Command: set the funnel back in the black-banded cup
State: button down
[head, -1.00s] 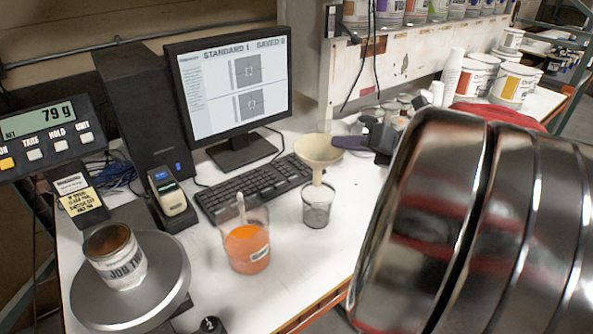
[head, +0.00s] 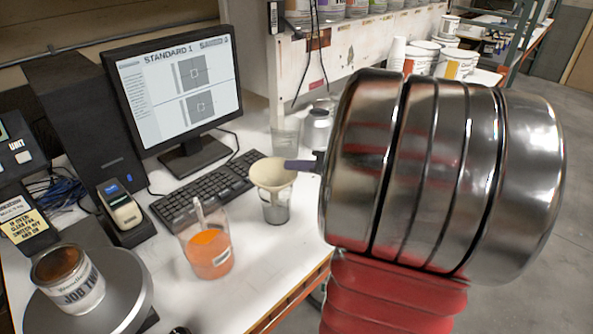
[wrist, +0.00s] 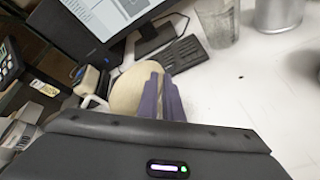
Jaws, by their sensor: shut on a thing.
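The cream funnel (head: 271,174) is upright at the mouth of a small clear cup (head: 276,210) on the white bench. I cannot tell how far its spout is inside, and the cup's band is not clear. My gripper (head: 292,165) reaches in from the right with purple fingers, shut on the funnel's right side. In the wrist view the purple fingers (wrist: 160,98) lie against the funnel (wrist: 127,90), which hides the cup.
An orange-filled beaker (head: 207,252) with a stirrer stands left of the cup. A keyboard (head: 205,192) and monitor (head: 175,85) are behind. An empty glass (head: 285,140) and a metal can (head: 317,130) stand behind the funnel. A paint can (head: 75,285) sits on the scale (head: 130,290).

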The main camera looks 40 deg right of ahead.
jog(key=shift+f, duration=0.9)
jog(key=c, duration=1.9)
grip_release()
jog(key=shift+r, duration=0.1)
jog(key=v, duration=1.2)
jog(key=shift+r, duration=0.25)
